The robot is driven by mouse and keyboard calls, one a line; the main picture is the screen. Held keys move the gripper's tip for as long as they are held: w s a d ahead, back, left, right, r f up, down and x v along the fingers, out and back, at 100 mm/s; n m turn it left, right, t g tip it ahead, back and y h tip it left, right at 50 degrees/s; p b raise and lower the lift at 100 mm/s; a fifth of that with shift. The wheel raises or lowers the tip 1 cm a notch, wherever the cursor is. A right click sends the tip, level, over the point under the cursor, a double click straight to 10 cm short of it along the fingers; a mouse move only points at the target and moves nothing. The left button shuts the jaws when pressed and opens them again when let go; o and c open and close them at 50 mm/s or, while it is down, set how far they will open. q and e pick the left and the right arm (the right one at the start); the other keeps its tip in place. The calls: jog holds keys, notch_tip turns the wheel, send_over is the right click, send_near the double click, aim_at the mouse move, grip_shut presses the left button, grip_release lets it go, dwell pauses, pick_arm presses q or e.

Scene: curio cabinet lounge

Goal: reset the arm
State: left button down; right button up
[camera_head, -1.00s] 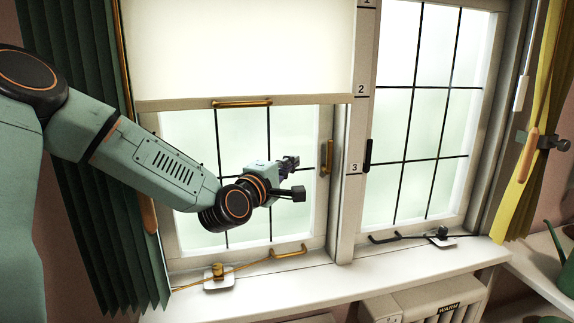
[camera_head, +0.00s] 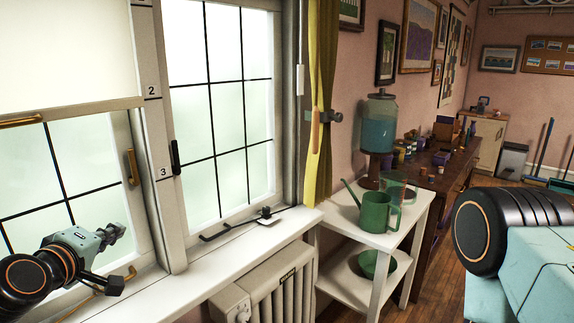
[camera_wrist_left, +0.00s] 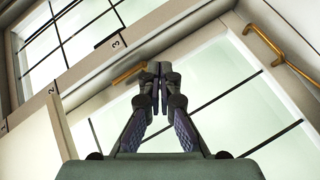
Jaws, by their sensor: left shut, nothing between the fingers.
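My left gripper (camera_head: 115,231) is at the lower left of the head view, in front of the left window pane and above the sill. The wrist view shows its two fingers (camera_wrist_left: 155,85) pressed together with nothing between them, and window panes behind. A brass side handle (camera_head: 132,167) on the left window frame is just above the gripper in the head view. A teal and black part of my own body (camera_head: 520,265) fills the lower right. My right gripper is not in view.
A white sill (camera_head: 190,293) runs below the windows, above a radiator (camera_head: 270,288). A white side table (camera_head: 375,238) carries a green watering can (camera_head: 379,212) and a drink dispenser (camera_head: 379,130). A yellow curtain (camera_head: 321,150) hangs beside the right window. Wooden floor lies beyond.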

pick_arm(q)
jog(key=s+d+f+m+g+b, duration=0.1)
jog(key=s+d+f+m+g, duration=0.2)
jog(key=f, duration=0.5)
jog(key=s+d+f+m+g+h+b, duration=0.1)
jog(key=s+d+f+m+g, duration=0.1)
jog(key=s+f, duration=0.4)
jog(key=s+d+f+m+g+b, duration=0.2)
jog(key=s+d+f, duration=0.1)
jog(key=f, duration=0.6)
jog(key=s+d+f+m+g+b, duration=0.1)
jog(key=s+f+g, duration=0.3)
jog(key=s+f, duration=0.6)
jog(key=s+d+f+m+g+y+b, duration=0.1)
jog(key=s+f+m+g+b, duration=0.3)
jog(key=s+f, duration=0.6)
jog(key=s+d, duration=0.1)
jog(key=s, duration=0.4)
jog(key=shift+s+d, duration=0.3)
